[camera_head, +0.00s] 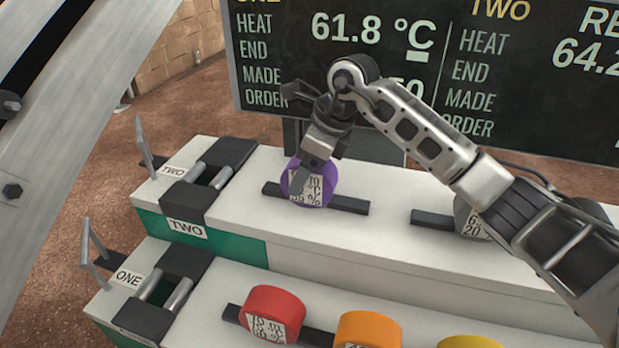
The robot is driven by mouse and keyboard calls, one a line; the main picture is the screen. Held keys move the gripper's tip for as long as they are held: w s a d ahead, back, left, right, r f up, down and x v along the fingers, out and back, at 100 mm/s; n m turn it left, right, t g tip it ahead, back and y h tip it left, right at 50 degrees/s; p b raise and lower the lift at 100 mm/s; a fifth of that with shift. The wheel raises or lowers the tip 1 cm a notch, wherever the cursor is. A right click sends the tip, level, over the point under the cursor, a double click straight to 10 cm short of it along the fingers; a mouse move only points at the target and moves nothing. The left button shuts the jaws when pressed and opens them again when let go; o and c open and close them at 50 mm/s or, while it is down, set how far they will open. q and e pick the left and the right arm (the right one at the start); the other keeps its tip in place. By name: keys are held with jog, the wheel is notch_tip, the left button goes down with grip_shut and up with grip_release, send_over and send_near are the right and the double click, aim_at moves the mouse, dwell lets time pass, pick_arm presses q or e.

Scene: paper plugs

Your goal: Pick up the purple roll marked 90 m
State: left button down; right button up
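The purple roll (325,183) stands on a dark strip on the upper white shelf, left of the middle. Its white label is partly covered; "m" and a percent figure show, but I cannot read the full marking. My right gripper (305,175) reaches in from the right, with its fingers pointing down in front of the roll and overlapping it. Whether the fingers touch or clasp the roll cannot be told. My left gripper is not in view.
A grey roll (466,219) is partly behind my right arm. Red (274,302), orange (368,330) and yellow (468,342) rolls are on the lower shelf (225,285). Machines labelled TWO (205,178) and ONE (165,293) stand left. A display board (430,85) rises behind.

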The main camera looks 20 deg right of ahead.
jog(key=c, duration=1.1)
jog(key=shift+r, duration=0.2)
